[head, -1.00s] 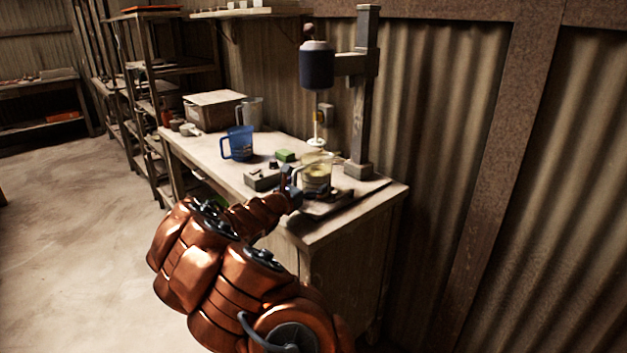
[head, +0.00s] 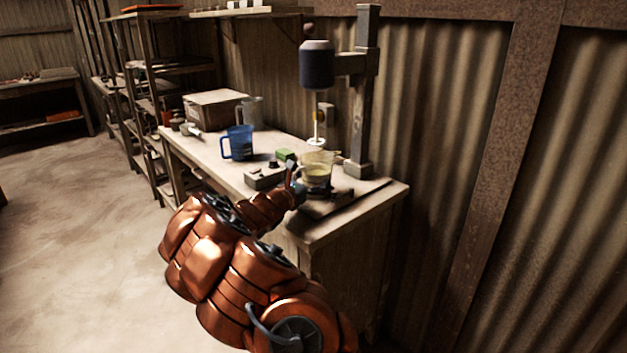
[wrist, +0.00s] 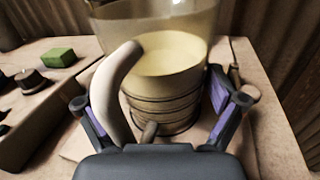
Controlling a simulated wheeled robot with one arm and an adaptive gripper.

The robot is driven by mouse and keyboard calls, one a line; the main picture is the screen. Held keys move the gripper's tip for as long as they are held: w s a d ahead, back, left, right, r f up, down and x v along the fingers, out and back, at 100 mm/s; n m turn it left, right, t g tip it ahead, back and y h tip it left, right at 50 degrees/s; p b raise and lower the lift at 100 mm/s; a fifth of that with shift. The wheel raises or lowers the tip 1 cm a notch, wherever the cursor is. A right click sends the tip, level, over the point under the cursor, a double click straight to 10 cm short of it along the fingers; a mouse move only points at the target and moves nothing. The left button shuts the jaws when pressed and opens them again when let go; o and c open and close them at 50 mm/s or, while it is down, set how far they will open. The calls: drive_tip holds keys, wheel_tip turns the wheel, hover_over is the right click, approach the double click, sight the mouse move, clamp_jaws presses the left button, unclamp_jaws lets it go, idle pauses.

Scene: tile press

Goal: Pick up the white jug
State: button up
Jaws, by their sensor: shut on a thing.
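The white jug (head: 317,172) is see-through, with pale yellow contents, at the near right end of the bench under the mixer stand. In the wrist view, the jug (wrist: 172,55) fills the middle, its pale curved handle (wrist: 112,92) toward me. My gripper (wrist: 161,102) is shut on the jug at its handle side, with a finger showing at each side of the picture. In the head view, my gripper (head: 295,187) is at the jug's left side, and the handle is mostly hidden. The jug looks upright. I cannot tell whether its base clears the bench.
The mixer's shaft and disc (head: 317,140) hang close above the jug, beside its post (head: 362,100).

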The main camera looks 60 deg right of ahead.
drive_tip(key=c, duration=0.3)
drive_tip(key=shift+c, duration=0.2)
drive_tip(key=shift+r, duration=0.2)
